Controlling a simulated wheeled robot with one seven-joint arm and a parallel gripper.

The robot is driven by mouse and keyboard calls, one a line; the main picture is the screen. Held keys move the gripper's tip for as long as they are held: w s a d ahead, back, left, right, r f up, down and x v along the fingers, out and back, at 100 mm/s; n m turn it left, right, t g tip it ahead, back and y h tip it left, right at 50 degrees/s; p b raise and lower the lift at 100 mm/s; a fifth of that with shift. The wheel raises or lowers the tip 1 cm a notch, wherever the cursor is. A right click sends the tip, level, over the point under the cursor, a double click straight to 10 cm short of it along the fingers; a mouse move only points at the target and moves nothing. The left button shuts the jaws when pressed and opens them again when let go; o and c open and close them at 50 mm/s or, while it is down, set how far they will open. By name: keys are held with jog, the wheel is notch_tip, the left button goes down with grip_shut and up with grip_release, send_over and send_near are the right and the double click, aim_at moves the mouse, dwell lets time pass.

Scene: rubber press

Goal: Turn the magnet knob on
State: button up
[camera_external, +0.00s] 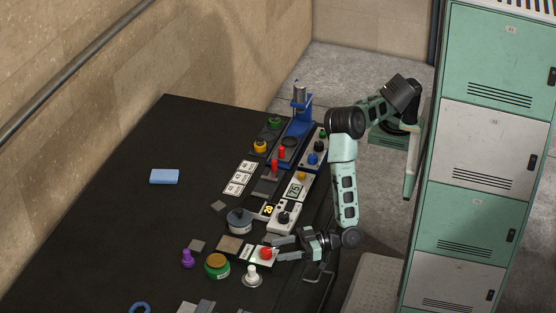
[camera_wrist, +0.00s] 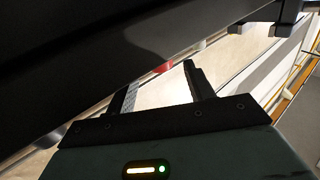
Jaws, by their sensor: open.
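A white panel with a black knob (camera_external: 284,217) sits near the right edge of the black table; no label on it is legible, so I cannot tell for sure that it is the magnet knob. A blue knob (camera_external: 318,146) is on another panel farther back. My gripper (camera_external: 278,249) is open, low over the table's right side, with its fingers pointing left towards a red button (camera_external: 267,253) on a light panel. In the wrist view, my two fingers (camera_wrist: 160,76) are apart and empty, with a red part (camera_wrist: 163,67) beyond them. A dark shape hides much of that view.
A blue press (camera_external: 299,120) stands at the back. A grey round pot (camera_external: 239,220), a green jar (camera_external: 217,265) and a white knobbed piece (camera_external: 252,276) are left of my gripper. Lockers (camera_external: 480,150) stand at right. The table's left side is mostly clear.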

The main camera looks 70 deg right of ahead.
aim_at(270, 251)
jog(key=shift+x, duration=1.9)
jog(key=c, duration=1)
jog(key=shift+o, duration=0.2)
jog(key=shift+n+g+y, duration=0.5)
jog(key=shift+y, duration=0.2)
jog(key=o, duration=1)
jog(key=shift+c, duration=0.2)
jog(key=b+v, duration=0.3)
jog(key=v, duration=1.4)
jog(key=shift+s, duration=0.25)
